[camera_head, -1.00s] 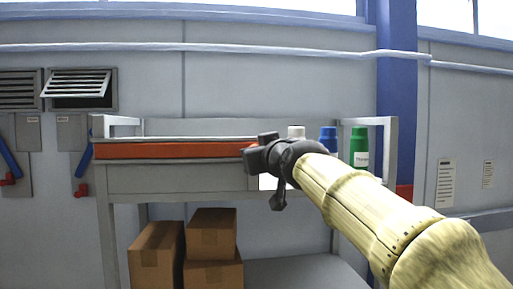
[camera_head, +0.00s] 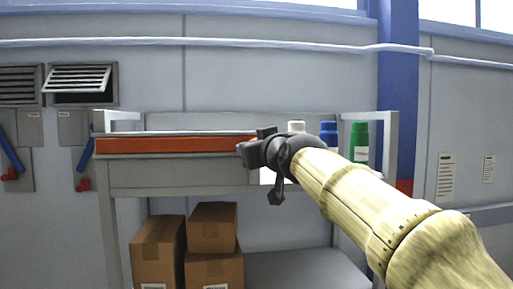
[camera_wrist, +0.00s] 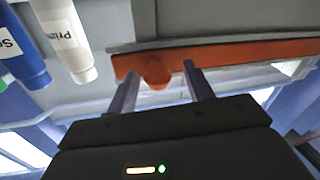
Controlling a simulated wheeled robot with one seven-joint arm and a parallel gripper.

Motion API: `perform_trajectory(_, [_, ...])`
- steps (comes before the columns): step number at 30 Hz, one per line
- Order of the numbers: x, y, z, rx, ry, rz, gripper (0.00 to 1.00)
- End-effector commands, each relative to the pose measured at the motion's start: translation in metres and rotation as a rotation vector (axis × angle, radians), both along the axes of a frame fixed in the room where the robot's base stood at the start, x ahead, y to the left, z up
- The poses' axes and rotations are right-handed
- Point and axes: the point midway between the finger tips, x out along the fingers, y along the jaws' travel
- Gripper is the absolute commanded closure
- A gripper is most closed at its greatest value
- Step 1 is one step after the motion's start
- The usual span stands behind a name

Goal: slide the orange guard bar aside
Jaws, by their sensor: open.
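The orange guard bar (camera_head: 175,145) runs level along the front of the upper shelf, from its left post to beside my gripper (camera_head: 243,148). In the wrist view the orange bar (camera_wrist: 235,53) crosses the upper middle and right. A round orange knob (camera_wrist: 158,73) sticks out near its end. My gripper (camera_wrist: 160,75) is open, its two fingers pointing at the bar with the knob between them. The fingers stand on either side of the knob; I cannot tell whether either touches the bar. In the head view my gripper hides the bar's right end.
White (camera_head: 296,127), blue (camera_head: 328,133) and green (camera_head: 360,142) bottles stand on the upper shelf (camera_head: 180,178), right of the bar. Cardboard boxes (camera_head: 212,230) sit on the lower shelf. The lower shelf's right part is clear.

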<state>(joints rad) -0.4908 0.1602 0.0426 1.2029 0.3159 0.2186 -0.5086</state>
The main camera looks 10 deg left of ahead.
Motion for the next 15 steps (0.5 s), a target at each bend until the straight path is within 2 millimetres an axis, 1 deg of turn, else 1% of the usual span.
perform_trajectory(5, [-0.014, -0.010, -0.003, 0.001, -0.002, 0.000, 0.48])
perform_trajectory(15, [-0.064, -0.043, -0.005, 0.002, -0.004, 0.000, 0.48])
